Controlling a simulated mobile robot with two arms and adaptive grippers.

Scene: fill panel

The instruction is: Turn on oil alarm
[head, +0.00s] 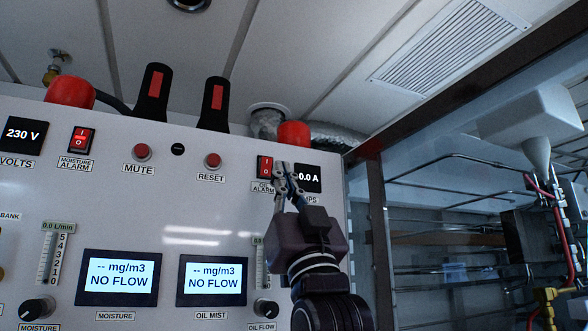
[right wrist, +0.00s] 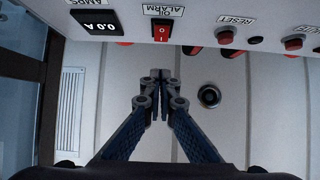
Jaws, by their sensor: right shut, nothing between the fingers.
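The oil alarm switch (head: 264,167) is a red rocker in a black frame on the upper right of the white panel. Its OIL ALARM label is partly hidden behind my right gripper (head: 284,170). That gripper is shut and empty, with its fingertips just right of the switch in the head view. In the right wrist view the panel appears upside down, with the oil alarm switch (right wrist: 161,31) at the top centre. The shut fingertips (right wrist: 156,76) lie below it in that picture, apart from it. I cannot tell whether the rocker is on. My left gripper is not in view.
Left of the oil alarm are the RESET button (head: 213,160), the MUTE button (head: 142,152) and the moisture alarm switch (head: 81,140). The amps display (head: 309,178) is close on the right. Two NO FLOW screens sit lower. A dark-framed glass enclosure stands at right.

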